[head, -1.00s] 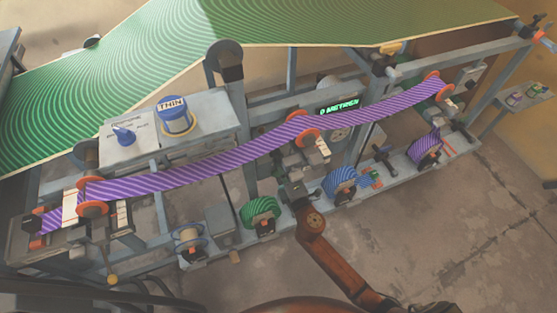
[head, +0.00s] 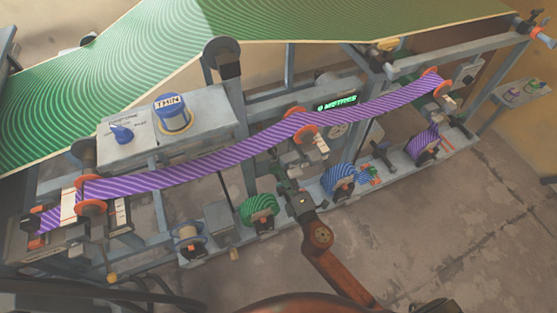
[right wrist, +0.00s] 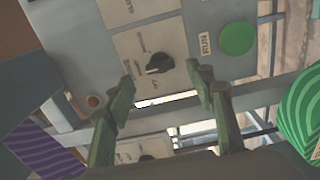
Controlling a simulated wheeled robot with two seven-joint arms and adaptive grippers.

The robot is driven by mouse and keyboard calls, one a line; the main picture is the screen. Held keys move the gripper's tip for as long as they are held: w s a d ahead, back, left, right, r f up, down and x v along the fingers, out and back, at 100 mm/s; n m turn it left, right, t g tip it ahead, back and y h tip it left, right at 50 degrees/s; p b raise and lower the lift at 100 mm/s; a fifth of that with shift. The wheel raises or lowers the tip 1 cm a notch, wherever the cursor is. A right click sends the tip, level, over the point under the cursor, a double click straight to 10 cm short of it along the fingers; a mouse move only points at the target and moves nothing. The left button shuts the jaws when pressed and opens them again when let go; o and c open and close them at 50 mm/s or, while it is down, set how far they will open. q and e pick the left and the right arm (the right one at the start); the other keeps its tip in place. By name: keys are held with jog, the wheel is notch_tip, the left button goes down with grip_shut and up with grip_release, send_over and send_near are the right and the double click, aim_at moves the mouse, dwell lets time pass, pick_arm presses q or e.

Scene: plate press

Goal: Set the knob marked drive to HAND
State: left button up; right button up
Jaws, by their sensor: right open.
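In the right wrist view a black knob (right wrist: 158,63) with a pale pointer mark sits on a light panel (right wrist: 136,41). The small print around it is too blurred to read, so I cannot confirm it is the drive knob. My right gripper (right wrist: 160,76) is open, its green fingers on either side of the knob's lower area, apparently short of it and empty between. In the head view the right gripper (head: 281,171) is beside the green roll (head: 260,210), below the purple band. I cannot make out the black knob there. My left gripper is not in view.
A blue pointer knob (head: 122,133) and a large blue knob labelled THIN (head: 173,115) stand on the machine's upper left. A green button (right wrist: 237,38) is right of the black knob. The purple band (head: 215,160) crosses above the rolls. A blue striped roll (head: 340,180) stands right of the gripper.

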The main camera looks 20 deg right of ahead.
jog(key=s, duration=0.6)
dwell(0.4)
